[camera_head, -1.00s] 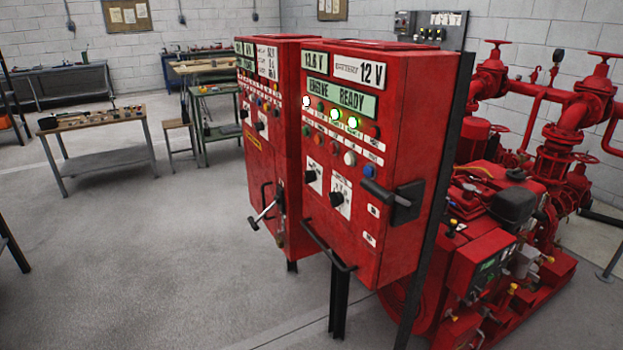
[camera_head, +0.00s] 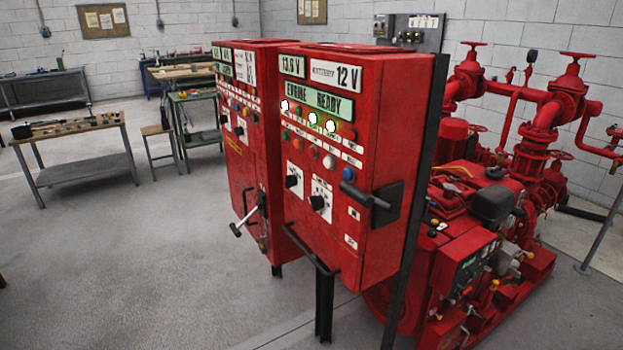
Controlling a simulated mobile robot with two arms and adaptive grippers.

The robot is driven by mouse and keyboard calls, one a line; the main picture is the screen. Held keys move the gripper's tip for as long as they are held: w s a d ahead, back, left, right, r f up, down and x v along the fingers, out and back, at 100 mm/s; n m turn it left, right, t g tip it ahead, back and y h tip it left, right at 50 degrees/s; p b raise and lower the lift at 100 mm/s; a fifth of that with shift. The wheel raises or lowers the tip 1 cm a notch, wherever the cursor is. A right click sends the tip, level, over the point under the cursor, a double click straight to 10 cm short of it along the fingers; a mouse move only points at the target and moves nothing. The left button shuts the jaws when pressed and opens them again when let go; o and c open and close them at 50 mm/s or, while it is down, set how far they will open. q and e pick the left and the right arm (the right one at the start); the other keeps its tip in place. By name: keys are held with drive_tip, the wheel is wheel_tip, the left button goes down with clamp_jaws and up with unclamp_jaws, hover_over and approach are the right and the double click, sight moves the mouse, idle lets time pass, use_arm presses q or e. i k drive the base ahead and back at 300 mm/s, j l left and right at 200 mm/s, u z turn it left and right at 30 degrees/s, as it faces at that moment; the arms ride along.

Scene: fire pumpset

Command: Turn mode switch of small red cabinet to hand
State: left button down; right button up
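Two red cabinets stand side by side. The nearer red cabinet (camera_head: 376,243) has an "ENGINE READY" display, lit lamps, a side handle (camera_head: 366,196) and two black rotary switches, a left one (camera_head: 292,181) and a right one (camera_head: 317,202), on white plates. The other red cabinet (camera_head: 246,170), partly hidden behind it, has small black knobs (camera_head: 239,131) and a lever (camera_head: 243,221) on its front. The switch labels are too small to read, and I cannot tell which cabinet is the small one. Neither of my grippers is in view.
A red pump set (camera_head: 480,220) with pipes and valves stands right of the cabinets. A low table (camera_head: 84,165) with tools, a stool (camera_head: 160,147) and a green-legged bench (camera_head: 197,97) stand at the left. The grey floor (camera_head: 140,270) in front is clear.

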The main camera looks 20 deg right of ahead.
sight(291, 181)
drive_tip(key=i+j+z, duration=0.15)
drive_tip(key=z, duration=0.2)
drive_tip(key=i+j+z, duration=0.15)
drive_tip(key=j+z, duration=0.15)
drive_tip(key=j, duration=0.15)
drive_tip(key=i+j+z, duration=0.1)
drive_tip(key=j+z, duration=0.6)
